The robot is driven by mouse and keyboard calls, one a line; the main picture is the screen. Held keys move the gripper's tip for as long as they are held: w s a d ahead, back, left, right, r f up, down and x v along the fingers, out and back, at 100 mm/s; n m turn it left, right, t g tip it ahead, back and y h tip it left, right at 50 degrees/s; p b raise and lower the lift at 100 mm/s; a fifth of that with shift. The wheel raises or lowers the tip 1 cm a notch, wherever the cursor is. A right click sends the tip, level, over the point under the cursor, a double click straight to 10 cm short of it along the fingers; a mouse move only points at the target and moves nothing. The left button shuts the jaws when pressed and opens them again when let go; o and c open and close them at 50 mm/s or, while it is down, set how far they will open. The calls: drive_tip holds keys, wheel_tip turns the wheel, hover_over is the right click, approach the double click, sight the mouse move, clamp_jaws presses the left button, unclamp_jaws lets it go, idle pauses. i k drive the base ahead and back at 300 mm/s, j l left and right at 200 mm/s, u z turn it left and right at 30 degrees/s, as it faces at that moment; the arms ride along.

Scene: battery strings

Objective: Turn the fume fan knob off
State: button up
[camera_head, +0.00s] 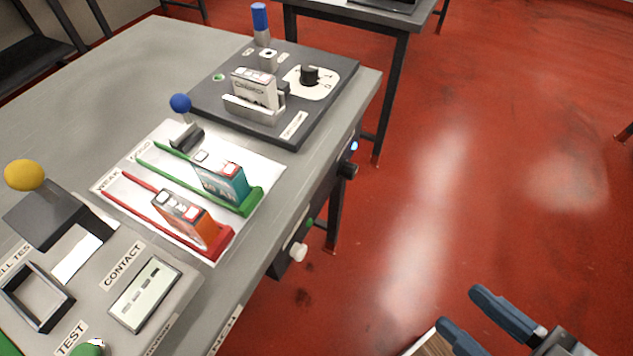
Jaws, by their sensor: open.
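Two knobs stick out from the front side of the grey bench: a black knob (347,170) below a lit blue light (354,146), and a white knob (298,252) near a green light (309,223). A third knob, black, sits on a white dial plate (322,88) on the dark board. No fan label is readable, so I cannot tell which is the fume fan knob. My gripper (462,310) is at the bottom right, open and empty, over the red floor. It is apart from the bench, to the right of and nearer than the knobs.
The grey bench (130,75) carries the dark board (330,110) with a battery in a holder. A white mat (255,160) holds an orange and a teal battery in rails. A tester with a yellow ball (24,175) is at left. Red floor (480,190) lies open at right.

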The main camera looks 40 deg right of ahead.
sight(346, 169)
drive_tip(key=k+l, duration=0.1)
drive_tip(key=l, duration=0.3)
drive_tip(key=k+l+z, duration=0.15)
drive_tip(key=l, duration=0.65)
drive_tip(key=k+z, duration=0.05)
